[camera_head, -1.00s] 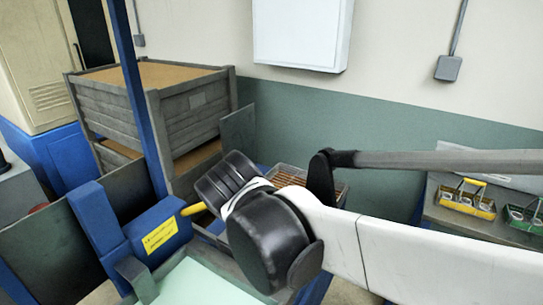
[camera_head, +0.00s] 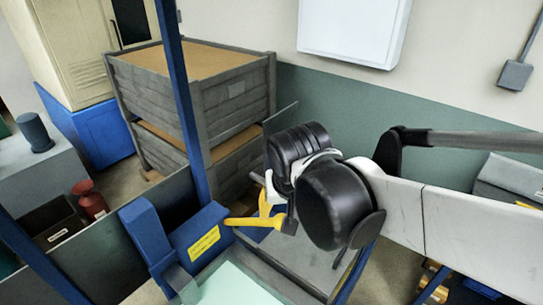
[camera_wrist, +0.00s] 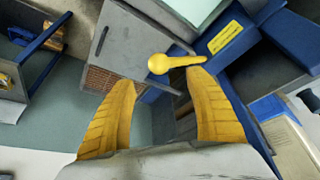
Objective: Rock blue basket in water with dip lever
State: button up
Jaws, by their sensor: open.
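The dip lever is a yellow rod (camera_head: 238,221) with a round knob, sticking out of a blue housing (camera_head: 185,245) with a yellow label. In the wrist view the lever knob (camera_wrist: 158,64) shows just beyond and between my fingertips. My gripper (camera_wrist: 161,82) is open, its two yellow fingers apart. In the head view my gripper (camera_head: 272,212) is at the lever's free end, partly hidden by my wrist; I cannot tell whether it touches. A pale green water surface (camera_head: 235,290) lies below the housing. I cannot make out the blue basket.
Stacked grey wooden crates (camera_head: 190,95) stand behind the lever. A blue upright post (camera_head: 180,100) rises beside the housing. A white wall box (camera_head: 352,30) hangs above. A red object (camera_head: 90,203) and a dark bin (camera_head: 55,235) are at left.

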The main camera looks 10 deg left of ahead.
jog(key=b+x, duration=0.2)
jog(key=x, duration=0.9)
jog(key=shift+w, duration=0.1)
jog(key=shift+c, duration=0.2)
grip_shut()
